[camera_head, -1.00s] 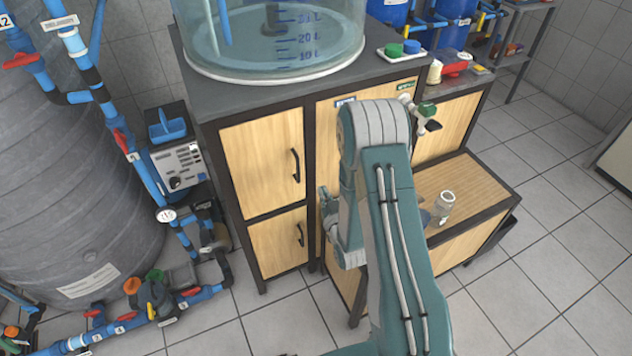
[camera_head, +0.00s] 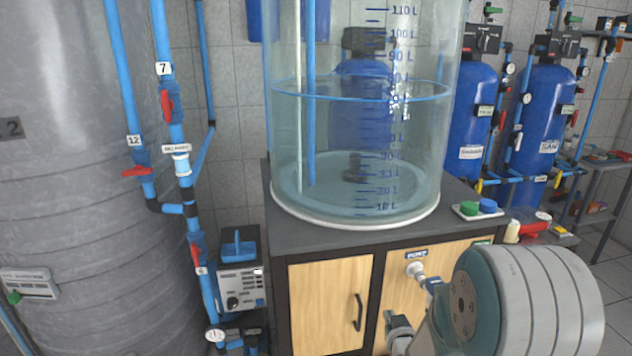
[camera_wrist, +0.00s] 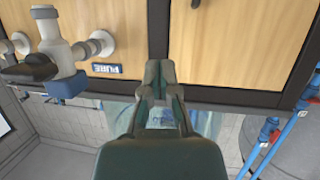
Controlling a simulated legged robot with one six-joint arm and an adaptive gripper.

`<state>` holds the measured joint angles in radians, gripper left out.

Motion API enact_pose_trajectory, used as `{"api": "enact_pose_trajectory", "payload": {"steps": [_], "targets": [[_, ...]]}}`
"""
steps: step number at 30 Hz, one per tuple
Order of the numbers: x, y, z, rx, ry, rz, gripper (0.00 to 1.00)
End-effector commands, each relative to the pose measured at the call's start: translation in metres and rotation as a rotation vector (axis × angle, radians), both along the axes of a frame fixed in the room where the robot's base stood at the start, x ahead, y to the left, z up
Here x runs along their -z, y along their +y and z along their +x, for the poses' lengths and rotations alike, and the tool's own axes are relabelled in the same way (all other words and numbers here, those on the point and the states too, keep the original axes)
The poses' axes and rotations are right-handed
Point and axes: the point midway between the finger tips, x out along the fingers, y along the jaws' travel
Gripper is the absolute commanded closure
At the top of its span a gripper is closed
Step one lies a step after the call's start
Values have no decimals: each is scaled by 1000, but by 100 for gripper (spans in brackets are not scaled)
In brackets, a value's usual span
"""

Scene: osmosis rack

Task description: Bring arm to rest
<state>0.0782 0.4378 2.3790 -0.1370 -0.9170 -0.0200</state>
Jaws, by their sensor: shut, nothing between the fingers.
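My arm (camera_head: 530,300) shows at the lower right of the head view, a thick green and grey link in front of the wooden cabinet. In the wrist view, my gripper (camera_wrist: 160,78) points at the cabinet, with its fingertips together and nothing between them. The picture there appears upside down. The fingertips overlap the dark frame between two wooden panels in that view; I cannot tell how far they are from it. Most of the forearm is outside the head view.
The cabinet (camera_head: 335,300) carries a clear graduated tank (camera_head: 345,185). A grey tank (camera_head: 75,200) and blue pipes (camera_head: 183,150) stand left; blue cylinders (camera_head: 545,120) stand behind right.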

Motion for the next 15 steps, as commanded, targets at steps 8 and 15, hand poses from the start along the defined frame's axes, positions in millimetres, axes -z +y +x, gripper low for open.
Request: {"api": "enact_pose_trajectory", "payload": {"steps": [8,15], "targets": [[-64,1,-32,35,171,-16,100],[-109,3,-83,63,328,-13,100]]}}
